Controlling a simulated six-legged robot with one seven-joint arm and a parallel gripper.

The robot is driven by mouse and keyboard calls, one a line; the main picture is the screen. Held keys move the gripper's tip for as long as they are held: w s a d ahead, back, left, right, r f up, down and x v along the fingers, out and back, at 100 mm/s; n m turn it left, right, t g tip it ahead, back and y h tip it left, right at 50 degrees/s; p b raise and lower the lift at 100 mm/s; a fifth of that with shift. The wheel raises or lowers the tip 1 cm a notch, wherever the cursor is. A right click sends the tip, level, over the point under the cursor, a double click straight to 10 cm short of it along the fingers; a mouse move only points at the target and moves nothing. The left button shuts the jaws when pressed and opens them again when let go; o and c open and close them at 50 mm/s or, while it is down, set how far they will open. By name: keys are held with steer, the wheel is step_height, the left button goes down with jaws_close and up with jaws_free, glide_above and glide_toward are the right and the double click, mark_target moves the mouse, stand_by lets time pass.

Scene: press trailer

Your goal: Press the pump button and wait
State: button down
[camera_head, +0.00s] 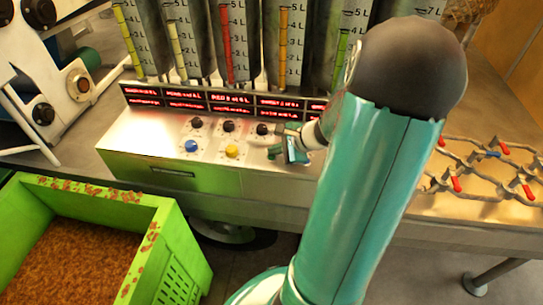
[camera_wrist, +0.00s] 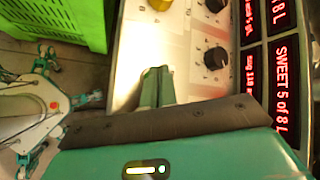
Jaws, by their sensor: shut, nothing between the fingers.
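A pale control panel (camera_head: 140,131) carries a blue button (camera_head: 191,145), a yellow button (camera_head: 232,151) and a row of black knobs (camera_head: 228,126). My gripper (camera_head: 275,152) is shut and empty, over the panel just right of the yellow button and below a black knob (camera_head: 262,129). In the wrist view the closed fingers (camera_wrist: 155,74) point onto the bare-looking panel; the yellow button (camera_wrist: 160,4) is at the top edge and a black knob (camera_wrist: 214,57) is beside the fingers. Any button under the fingertips is hidden. I cannot tell whether they touch the panel.
Red-lit displays (camera_head: 232,103) stand behind the knobs, below tall graduated tanks (camera_head: 240,40); one display reads "SWEET 5 of 8 L" (camera_wrist: 287,90). A green crate (camera_head: 185,235) of brown granules stands at lower left. Red-handled metal pieces (camera_head: 490,175) lie on the counter at right.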

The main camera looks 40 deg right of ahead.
steer(key=shift+f, duration=0.3)
steer(key=shift+r, duration=0.15)
stand_by(0.5)
steer(key=shift+r, duration=0.65)
steer(key=shift+r, duration=2.5)
step_height(320, 180, up, 10)
glide_above(275, 159)
